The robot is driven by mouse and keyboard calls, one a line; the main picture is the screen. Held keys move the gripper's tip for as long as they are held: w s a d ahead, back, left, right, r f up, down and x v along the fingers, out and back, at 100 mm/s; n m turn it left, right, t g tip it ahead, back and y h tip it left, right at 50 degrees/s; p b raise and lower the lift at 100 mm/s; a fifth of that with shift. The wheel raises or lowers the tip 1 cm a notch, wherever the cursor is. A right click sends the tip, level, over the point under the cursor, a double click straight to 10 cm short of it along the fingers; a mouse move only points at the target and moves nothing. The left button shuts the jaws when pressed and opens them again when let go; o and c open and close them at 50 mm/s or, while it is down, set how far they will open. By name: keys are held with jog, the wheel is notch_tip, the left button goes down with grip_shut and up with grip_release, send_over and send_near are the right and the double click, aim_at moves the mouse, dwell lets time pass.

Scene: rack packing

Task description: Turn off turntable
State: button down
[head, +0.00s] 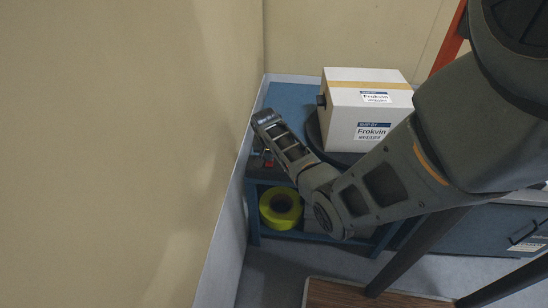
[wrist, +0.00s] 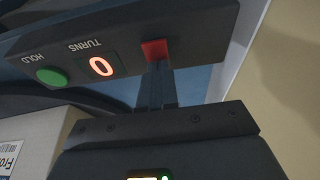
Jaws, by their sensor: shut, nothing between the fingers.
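The turntable (head: 313,133) is a dark disc on the blue bench, with a white box (head: 372,88) standing on it. In the wrist view its control panel (wrist: 205,30) is a dark bar with a green button (wrist: 52,76) marked HOLD, a TURNS display (wrist: 101,66) reading 0, and a red button (wrist: 154,49). My gripper (wrist: 155,72) is shut and empty, its fingertips at the red button. I cannot tell whether they touch it. In the head view my arm's end hides most of the panel; a small red spot shows below it.
The beige wall and the bench's pale edge run close along the left of my arm. A yellow-green tape roll (head: 281,208) sits on the shelf below. The white box also shows at the left in the wrist view (wrist: 28,150). A brown-topped surface (head: 365,296) stands in front.

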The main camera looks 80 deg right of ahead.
aim_at(269, 166)
jog(key=shift+s+f, duration=0.1)
jog(key=shift+s, duration=0.15)
jog(key=shift+w+a+f, duration=0.1)
jog(key=shift+w+f, duration=0.05)
jog(key=shift+a+f+p, duration=0.15)
jog(key=shift+a+p, duration=0.65)
jog(key=shift+a, duration=0.2)
jog(key=shift+r+p, duration=0.4)
jog(key=shift+r, duration=0.05)
notch_tip(269, 166, up, 4)
jog(key=p, duration=0.3)
jog(key=shift+r, duration=0.1)
jog(key=b+v, duration=0.1)
jog(key=v, duration=0.8)
jog(key=shift+a+r, duration=0.15)
jog(key=shift+a, duration=0.15)
